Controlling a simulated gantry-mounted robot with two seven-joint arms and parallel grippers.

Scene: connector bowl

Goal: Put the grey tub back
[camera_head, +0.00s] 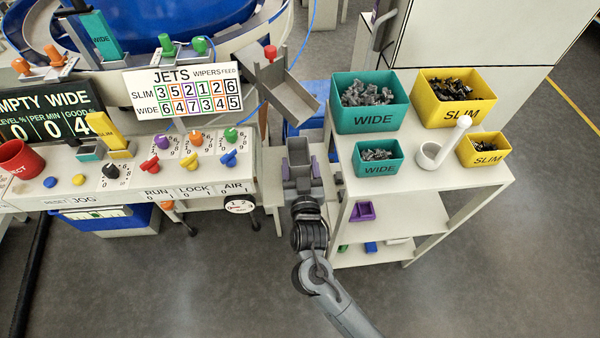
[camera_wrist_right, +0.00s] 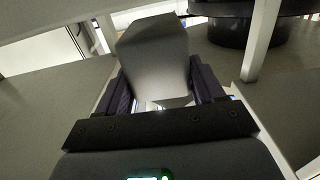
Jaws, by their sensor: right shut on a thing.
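The grey tub (camera_head: 298,152) is between the control bench and the shelf cart, below and to the right of the grey chute (camera_head: 280,78). My right gripper (camera_head: 301,176) is shut on it, with one dark finger on each side. In the right wrist view the tub (camera_wrist_right: 155,62) stands out between the fingers and fills the middle of the picture. How full the tub is, I cannot tell. My left gripper does not show in either view.
The cart's top (camera_head: 415,190) holds large and small teal WIDE bins (camera_head: 370,121), yellow SLIM bins (camera_head: 455,116) and a white holder (camera_head: 430,156). A purple bin (camera_head: 362,211) sits on its middle shelf. The bench (camera_head: 130,180) with knobs is at left. Floor in front is clear.

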